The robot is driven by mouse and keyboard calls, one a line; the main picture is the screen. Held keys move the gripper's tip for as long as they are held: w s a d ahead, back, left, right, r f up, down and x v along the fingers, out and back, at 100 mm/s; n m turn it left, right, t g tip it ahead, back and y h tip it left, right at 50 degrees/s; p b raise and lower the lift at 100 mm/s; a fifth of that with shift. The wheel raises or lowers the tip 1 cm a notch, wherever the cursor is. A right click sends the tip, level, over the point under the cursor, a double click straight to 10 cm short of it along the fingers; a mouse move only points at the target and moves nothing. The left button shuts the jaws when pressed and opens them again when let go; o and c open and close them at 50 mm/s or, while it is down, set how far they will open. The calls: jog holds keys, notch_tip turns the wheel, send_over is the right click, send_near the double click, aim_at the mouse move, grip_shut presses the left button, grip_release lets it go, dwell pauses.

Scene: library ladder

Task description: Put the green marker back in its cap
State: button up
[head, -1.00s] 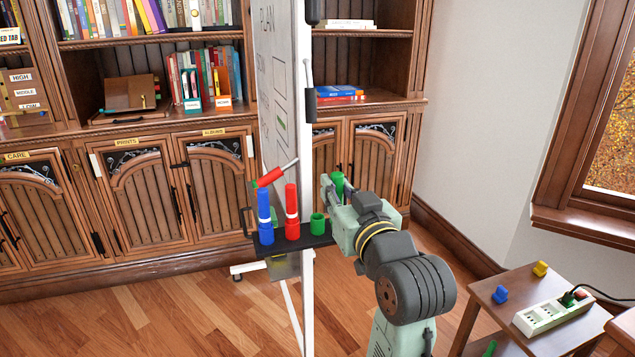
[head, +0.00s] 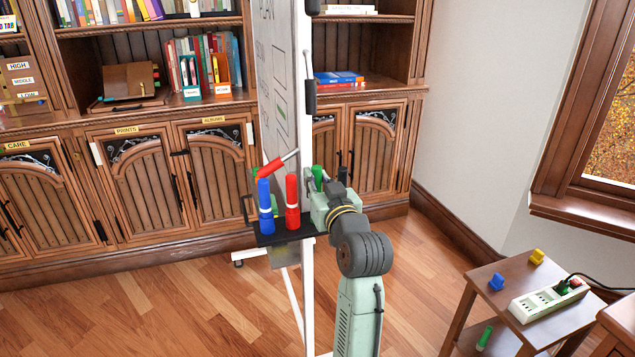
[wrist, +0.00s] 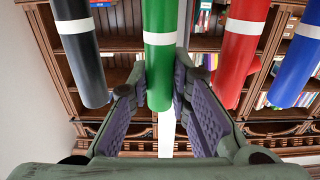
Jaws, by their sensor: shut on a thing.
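The green marker (head: 318,178) stands upright in my gripper (head: 320,188), over the black tray (head: 268,240) on the whiteboard stand. In the wrist view the green marker (wrist: 159,70) is between my two shut fingers (wrist: 160,82). Past its white band, green continues at about the same width to the picture edge, in line with the cap. My gripper hides the green cap in the head view, so I cannot tell how deep the marker sits. The red marker (head: 292,195) and blue marker (head: 265,200) stand upright alongside. A black marker (wrist: 80,60) is on the other side.
The whiteboard (head: 270,60) rises behind the tray, with a red-handled item (head: 277,167) at its edge. A bookcase (head: 140,190) stands behind. A side table (head: 505,275) with a power strip (head: 548,302) is at the right. The floor at left front is clear.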

jog(key=shift+f, duration=0.5)
grip_shut()
jog(key=o, duration=0.6)
grip_release()
jog(key=shift+w+f, duration=0.1)
jog(key=shift+o, duration=1.4)
jog(key=shift+f+b, duration=0.1)
jog(key=shift+b, duration=0.3)
jog(key=b+v, duration=0.2)
jog(key=v, duration=0.9)
jog(key=shift+d, duration=0.2)
jog(key=shift+w, duration=0.1)
